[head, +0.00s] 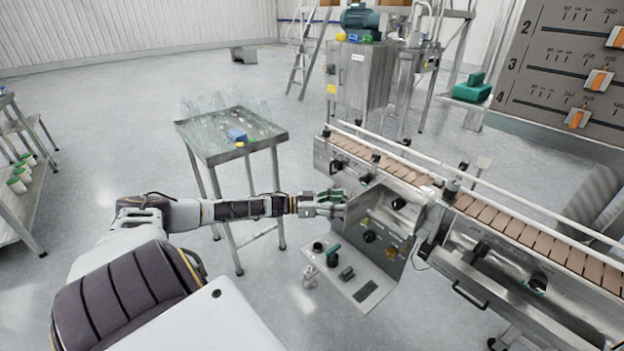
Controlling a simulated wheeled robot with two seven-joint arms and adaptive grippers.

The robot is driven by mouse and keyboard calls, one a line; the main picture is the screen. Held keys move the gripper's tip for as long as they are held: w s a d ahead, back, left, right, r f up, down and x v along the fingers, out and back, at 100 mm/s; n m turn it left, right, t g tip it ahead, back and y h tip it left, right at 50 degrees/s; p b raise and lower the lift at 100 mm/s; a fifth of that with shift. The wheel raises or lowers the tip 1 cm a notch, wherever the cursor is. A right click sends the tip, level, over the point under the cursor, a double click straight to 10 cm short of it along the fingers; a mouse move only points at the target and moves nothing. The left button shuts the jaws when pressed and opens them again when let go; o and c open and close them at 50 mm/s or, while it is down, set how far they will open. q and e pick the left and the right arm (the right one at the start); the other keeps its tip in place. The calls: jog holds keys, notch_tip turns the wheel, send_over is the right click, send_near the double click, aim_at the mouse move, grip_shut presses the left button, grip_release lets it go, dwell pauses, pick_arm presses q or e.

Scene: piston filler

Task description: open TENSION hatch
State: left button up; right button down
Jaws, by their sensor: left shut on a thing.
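My left gripper (338,204) reaches in from the left with its arm stretched out. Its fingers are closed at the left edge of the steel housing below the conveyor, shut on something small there. The fingers hide what they hold, and I cannot tell if it is the hatch's handle. The housing front (385,238) carries dark knobs and a small yellow label. No TENSION lettering is readable, so I cannot tell which panel is that hatch or how far it is open. My right gripper is not in view.
The slatted conveyor (508,228) runs along the machine to the right. A low control panel (372,293) with knobs juts out below the gripper. A steel table (192,140) with clear glassware and a blue item stands behind my left forearm. Open floor lies left of the machine.

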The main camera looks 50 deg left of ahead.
pick_arm(q)
jog(key=shift+s+a+r, duration=0.2)
jog(key=shift+a+r, duration=0.1)
jog(key=shift+a, duration=0.05)
jog(key=shift+c, duration=1)
jog(key=v, duration=1)
jog(key=shift+s+f, duration=0.35)
jog(key=shift+a, duration=0.1)
